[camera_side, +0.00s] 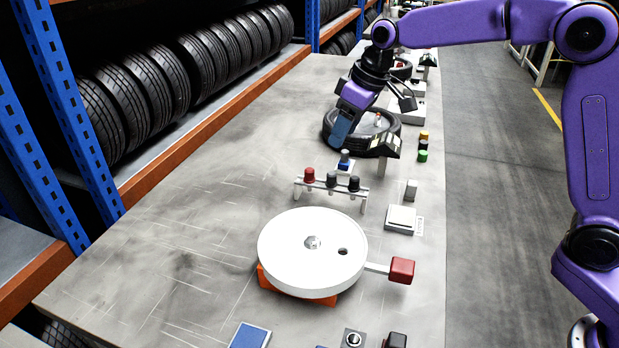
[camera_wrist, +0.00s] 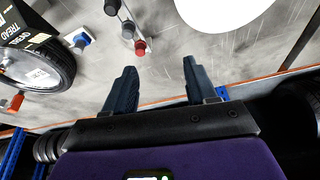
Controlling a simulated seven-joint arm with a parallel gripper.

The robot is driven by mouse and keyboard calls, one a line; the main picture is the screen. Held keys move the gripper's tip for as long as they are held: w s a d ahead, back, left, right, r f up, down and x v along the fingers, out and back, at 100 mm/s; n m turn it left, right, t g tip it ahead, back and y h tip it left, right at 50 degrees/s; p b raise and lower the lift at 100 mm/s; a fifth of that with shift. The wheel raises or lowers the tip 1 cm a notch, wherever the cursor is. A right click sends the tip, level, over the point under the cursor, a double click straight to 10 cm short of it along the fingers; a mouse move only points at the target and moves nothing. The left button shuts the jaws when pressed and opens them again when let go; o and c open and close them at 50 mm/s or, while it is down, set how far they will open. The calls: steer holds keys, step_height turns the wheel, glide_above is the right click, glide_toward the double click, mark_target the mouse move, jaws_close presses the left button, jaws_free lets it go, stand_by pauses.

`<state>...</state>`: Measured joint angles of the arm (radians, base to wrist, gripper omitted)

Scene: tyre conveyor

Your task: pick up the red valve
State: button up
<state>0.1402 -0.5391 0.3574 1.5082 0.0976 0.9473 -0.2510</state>
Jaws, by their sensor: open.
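The red valve (camera_side: 309,175) stands upright at the left end of a small white rack (camera_side: 331,189), beside two dark grey valves (camera_side: 342,183). In the wrist view the red valve (camera_wrist: 140,46) lies ahead of my fingertips, nearer the left finger. My gripper (camera_side: 338,138) hangs tilted above the table, behind the rack and in front of the flat tyre. Its two blue fingers are spread apart in the wrist view (camera_wrist: 159,75), with nothing between them. The gripper is apart from the red valve.
A white round turntable (camera_side: 300,265) with a red block handle (camera_side: 402,270) stands in front of the rack. A flat tyre (camera_side: 386,139) lies behind it. A small blue-topped item (camera_side: 345,160) stands just behind the rack. Clear table lies left of the rack.

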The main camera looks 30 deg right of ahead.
steer(key=w+d, duration=0.2)
steer(key=w, duration=0.3)
steer(key=m+t, duration=0.1)
glide_toward(311, 169)
steer(key=x, duration=0.8)
steer(key=shift+a+f, duration=0.2)
steer(key=shift+f, duration=0.1)
jaws_close()
